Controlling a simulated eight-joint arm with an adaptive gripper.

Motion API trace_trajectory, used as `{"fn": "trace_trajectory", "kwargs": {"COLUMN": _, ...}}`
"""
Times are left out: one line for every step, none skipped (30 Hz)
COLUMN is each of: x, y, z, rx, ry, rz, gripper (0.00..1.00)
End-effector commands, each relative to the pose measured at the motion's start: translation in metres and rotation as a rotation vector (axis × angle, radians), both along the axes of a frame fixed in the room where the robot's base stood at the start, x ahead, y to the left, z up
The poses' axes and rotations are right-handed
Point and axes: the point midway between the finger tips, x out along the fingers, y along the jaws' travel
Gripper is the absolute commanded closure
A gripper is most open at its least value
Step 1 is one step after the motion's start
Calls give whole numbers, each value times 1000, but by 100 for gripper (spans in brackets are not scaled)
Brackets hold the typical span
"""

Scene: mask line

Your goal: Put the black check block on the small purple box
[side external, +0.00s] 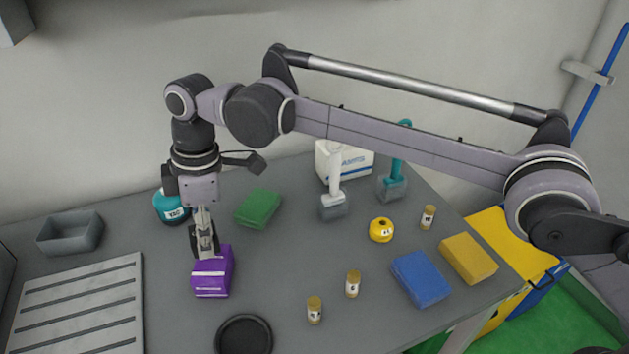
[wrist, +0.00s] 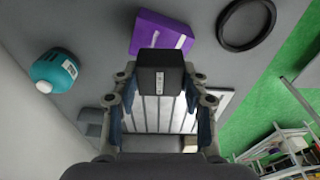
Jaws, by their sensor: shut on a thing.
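The black check block (wrist: 161,72) is between the fingers of my gripper (wrist: 160,88) in the wrist view, and the gripper is shut on it. The small purple box (side external: 212,272) stands on the grey table in the side view, with a white stripe and label on it. My gripper (side external: 205,244) is just above and behind the purple box there, and its fingers hide most of the block. The purple box (wrist: 160,33) also shows beyond the block in the wrist view. I cannot tell whether the block touches the box.
A black ring-shaped dish (side external: 243,335) lies in front of the purple box. A teal round container (side external: 171,207) and a green block (side external: 258,208) stand behind it. A slatted light tray (side external: 80,305) and a grey bin (side external: 71,233) are at left. Small bottles (side external: 314,310) stand to the right.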

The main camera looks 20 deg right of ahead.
Motion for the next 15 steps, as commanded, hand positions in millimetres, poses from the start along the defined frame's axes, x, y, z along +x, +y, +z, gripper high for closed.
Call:
{"fn": "trace_trajectory", "kwargs": {"x": 0, "y": 2, "z": -2, "rx": 0, "ry": -1, "rz": 0, "gripper": 94}}
{"fn": "trace_trajectory", "kwargs": {"x": 0, "y": 3, "z": -3, "rx": 0, "ry": -1, "rz": 0, "gripper": 94}}
{"fn": "trace_trajectory", "kwargs": {"x": -1, "y": 3, "z": -5, "rx": 0, "ry": -1, "rz": -1, "gripper": 94}}
{"fn": "trace_trajectory", "kwargs": {"x": -1, "y": 3, "z": -7, "rx": 0, "ry": -1, "rz": -1, "gripper": 94}}
{"fn": "trace_trajectory", "kwargs": {"x": -1, "y": 3, "z": -11, "rx": 0, "ry": -1, "rz": -1, "gripper": 94}}
{"fn": "trace_trajectory", "kwargs": {"x": -1, "y": 3, "z": -15, "rx": 0, "ry": -1, "rz": -1, "gripper": 94}}
{"fn": "trace_trajectory", "kwargs": {"x": -1, "y": 3, "z": -19, "rx": 0, "ry": 0, "rz": -1, "gripper": 94}}
{"fn": "trace_trajectory", "kwargs": {"x": -1, "y": 3, "z": -23, "rx": 0, "ry": -1, "rz": -1, "gripper": 94}}
{"fn": "trace_trajectory", "kwargs": {"x": -1, "y": 3, "z": -29, "rx": 0, "ry": -1, "rz": -1, "gripper": 94}}
{"fn": "trace_trajectory", "kwargs": {"x": -1, "y": 3, "z": -32, "rx": 0, "ry": 0, "rz": -1, "gripper": 94}}
{"fn": "trace_trajectory", "kwargs": {"x": -1, "y": 3, "z": -35, "rx": 0, "ry": 0, "rz": -1, "gripper": 94}}
{"fn": "trace_trajectory", "kwargs": {"x": -1, "y": 3, "z": -38, "rx": 0, "ry": 0, "rz": -1, "gripper": 94}}
{"fn": "trace_trajectory", "kwargs": {"x": -1, "y": 3, "z": -40, "rx": 0, "ry": 0, "rz": -1, "gripper": 94}}
{"fn": "trace_trajectory", "kwargs": {"x": -1, "y": 3, "z": -41, "rx": 0, "ry": 0, "rz": -1, "gripper": 94}}
{"fn": "trace_trajectory", "kwargs": {"x": -1, "y": 3, "z": -42, "rx": 0, "ry": 0, "rz": -1, "gripper": 94}}
